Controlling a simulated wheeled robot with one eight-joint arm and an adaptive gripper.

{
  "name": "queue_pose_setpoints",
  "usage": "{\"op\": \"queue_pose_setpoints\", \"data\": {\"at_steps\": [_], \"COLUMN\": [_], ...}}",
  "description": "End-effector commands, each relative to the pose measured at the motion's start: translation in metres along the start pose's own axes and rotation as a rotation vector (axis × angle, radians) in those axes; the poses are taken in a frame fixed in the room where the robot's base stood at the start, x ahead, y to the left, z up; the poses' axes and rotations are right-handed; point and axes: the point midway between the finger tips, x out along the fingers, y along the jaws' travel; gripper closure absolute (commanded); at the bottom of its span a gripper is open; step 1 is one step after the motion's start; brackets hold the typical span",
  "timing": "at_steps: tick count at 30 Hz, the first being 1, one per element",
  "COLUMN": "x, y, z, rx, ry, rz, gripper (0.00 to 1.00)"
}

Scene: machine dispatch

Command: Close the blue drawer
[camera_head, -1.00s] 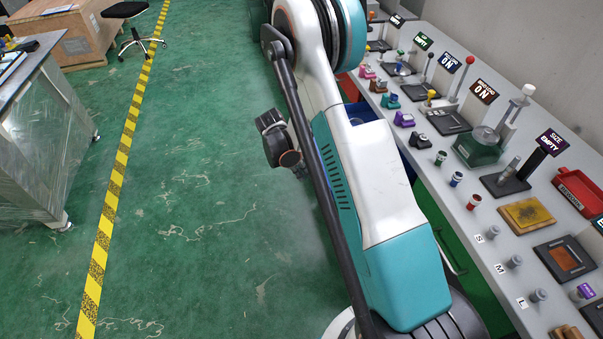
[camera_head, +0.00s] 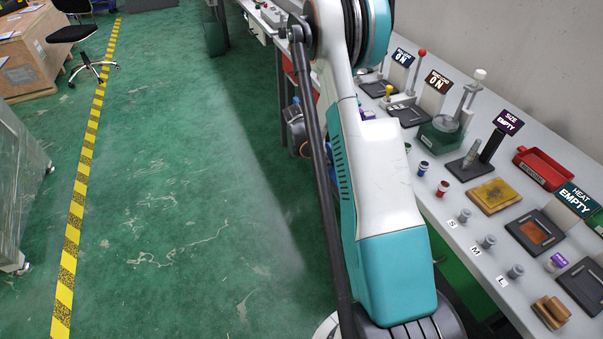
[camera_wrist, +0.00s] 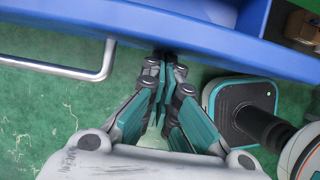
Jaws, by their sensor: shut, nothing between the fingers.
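The blue drawer (camera_wrist: 200,38) crosses the top of the wrist view, with its front panel facing me and part of its inside showing above the front edge. Its silver bar handle (camera_wrist: 65,70) is to the left of my fingers. My gripper (camera_wrist: 161,58) is shut and empty, its fingertips at the lower edge of the drawer front, right of the handle. I cannot tell whether they touch it.
The grey bench (camera_head: 420,175) runs along the right, carrying signs, levers and a red tray (camera_head: 545,168). A green drawer front (camera_head: 458,268) is below it. The green floor (camera_head: 200,200) to the left is clear up to the yellow tape (camera_head: 75,215). An office chair (camera_head: 80,38) stands beyond.

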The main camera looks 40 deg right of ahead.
Motion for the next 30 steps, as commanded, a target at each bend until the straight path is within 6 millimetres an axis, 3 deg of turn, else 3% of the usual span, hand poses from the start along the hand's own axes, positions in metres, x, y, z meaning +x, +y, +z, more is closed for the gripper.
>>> {"op": "queue_pose_setpoints", "data": {"at_steps": [6, 13, 21, 30], "x": [0.023, 0.039, 0.047, 0.048], "y": [-0.001, 0.000, 0.001, 0.001], "z": [0.055, 0.095, 0.117, 0.122], "rx": [0.004, 0.003, 0.001, 0.000], "ry": [0.000, 0.000, 0.000, -0.002], "rz": [-0.001, -0.001, 0.001, 0.001], "gripper": [1.00, 1.00, 1.00, 1.00]}}
